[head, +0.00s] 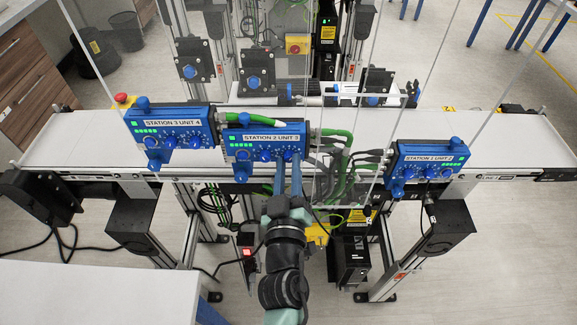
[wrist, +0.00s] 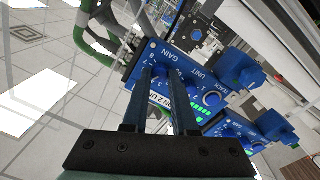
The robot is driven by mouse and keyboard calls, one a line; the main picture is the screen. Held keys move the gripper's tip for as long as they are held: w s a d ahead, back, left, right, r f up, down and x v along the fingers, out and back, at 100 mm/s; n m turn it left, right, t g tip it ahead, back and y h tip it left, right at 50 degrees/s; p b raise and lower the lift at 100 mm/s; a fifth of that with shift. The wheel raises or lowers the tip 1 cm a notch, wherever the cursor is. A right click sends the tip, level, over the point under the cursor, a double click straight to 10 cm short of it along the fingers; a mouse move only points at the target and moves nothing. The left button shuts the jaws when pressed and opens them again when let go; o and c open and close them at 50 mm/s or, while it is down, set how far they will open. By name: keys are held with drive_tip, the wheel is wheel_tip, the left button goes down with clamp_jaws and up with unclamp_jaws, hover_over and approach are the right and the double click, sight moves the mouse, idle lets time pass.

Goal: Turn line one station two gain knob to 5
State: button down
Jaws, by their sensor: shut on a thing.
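The blue station 2 box (head: 250,142), labelled "STATION 2 UNIT 3", is mounted on the front of the conveyor at the middle in the head view. In the wrist view its panel (wrist: 181,49) is tilted, with the word GAIN above the fingertips. My gripper (head: 288,160) reaches up to the rightmost knob of this box. In the wrist view my gripper (wrist: 161,71) has its two blue fingers on either side of the gain knob (wrist: 160,70), shut on it. The fingers hide most of the knob and part of its scale, so I cannot read its setting.
The UNIT knob (wrist: 190,83) and another knob (wrist: 212,98) sit close beside the fingers. The STATION 3 UNIT 4 box (head: 170,135) is at the left, the STATION 1 UNIT 2 box (head: 425,162) at the right. Green cables (head: 335,133) run just right of the middle box.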

drive_tip(key=c, duration=0.7)
unclamp_jaws()
drive_tip(key=shift+s+f, duration=0.1)
drive_tip(key=shift+s, duration=0.4)
drive_tip(key=s+b, duration=0.4)
drive_tip(key=s, duration=0.8)
drive_tip(key=shift+a, duration=0.2)
